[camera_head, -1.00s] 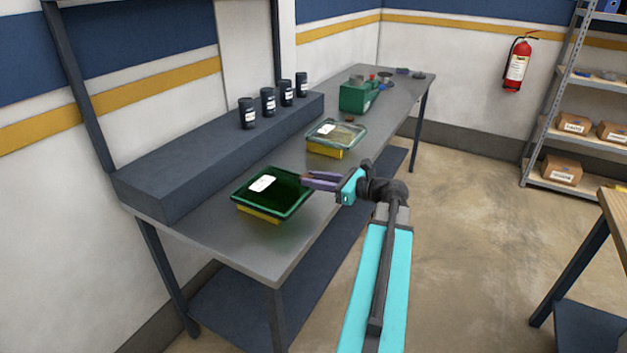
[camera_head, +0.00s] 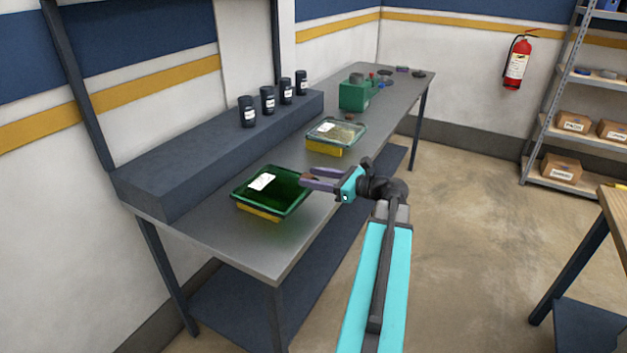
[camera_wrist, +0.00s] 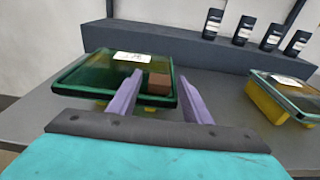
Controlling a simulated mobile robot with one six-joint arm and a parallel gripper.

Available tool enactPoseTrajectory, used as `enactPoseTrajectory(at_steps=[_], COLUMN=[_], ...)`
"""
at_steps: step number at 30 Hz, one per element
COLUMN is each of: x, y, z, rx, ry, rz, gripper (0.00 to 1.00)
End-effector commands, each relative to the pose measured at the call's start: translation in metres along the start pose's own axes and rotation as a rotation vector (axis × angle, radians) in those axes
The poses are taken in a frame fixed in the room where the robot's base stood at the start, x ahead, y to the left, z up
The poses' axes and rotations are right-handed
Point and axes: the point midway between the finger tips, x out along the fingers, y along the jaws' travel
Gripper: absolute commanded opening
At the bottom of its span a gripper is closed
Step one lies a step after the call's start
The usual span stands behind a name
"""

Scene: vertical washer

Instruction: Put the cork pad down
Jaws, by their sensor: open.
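The cork pad (camera_wrist: 160,84) is a small brown block between the fingertips in the wrist view, in front of the right part of a green-lidded box. In the head view a small brown patch of it (camera_head: 306,178) shows at the fingertips. My gripper (camera_head: 308,177) is open, its two purple fingers spread on either side of the pad, with gaps visible in the wrist view (camera_wrist: 159,76). The fingers are level beside the near green-lidded box (camera_head: 268,190). I cannot tell whether the pad rests on the box, on the table or in the air.
A second lidded yellow box (camera_head: 336,134) stands farther along the grey bench (camera_head: 240,245). Several black canisters (camera_head: 268,101) stand on the raised dark shelf (camera_head: 200,160). A green container (camera_head: 355,95) and small items lie at the far end. The bench's near corner is bare.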

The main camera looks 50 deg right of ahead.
Motion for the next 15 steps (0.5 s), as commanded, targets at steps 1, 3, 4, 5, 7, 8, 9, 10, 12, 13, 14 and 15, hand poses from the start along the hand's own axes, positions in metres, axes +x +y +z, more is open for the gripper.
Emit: enactPoseTrajectory(at_steps=[1, 3, 4, 5, 7, 8, 9, 10, 12, 13, 14, 15], x=[-0.003, -0.008, -0.011, -0.014, -0.022, -0.026, -0.031, -0.035, -0.045, -0.049, -0.053, -0.059], y=[0.000, 0.000, 0.000, 0.000, 0.000, 0.000, 0.000, 0.000, 0.000, 0.000, 0.000, 0.000], z=[0.000, -0.001, -0.001, -0.001, -0.001, -0.001, -0.001, -0.001, -0.001, -0.001, -0.001, -0.001], rx=[0.000, 0.000, 0.000, 0.000, 0.000, 0.000, 0.000, 0.000, 0.000, -0.001, -0.001, -0.001], ry=[0.000, 0.000, 0.000, 0.000, 0.000, 0.000, 0.000, 0.000, 0.000, 0.000, 0.000, 0.000], rz=[-0.001, -0.001, -0.001, -0.001, -0.002, -0.002, -0.002, -0.002, -0.003, -0.002, -0.002, -0.003], gripper=[0.45, 0.45, 0.45, 0.45, 0.45, 0.45, 0.45, 0.45, 0.45, 0.45, 0.45, 0.45])
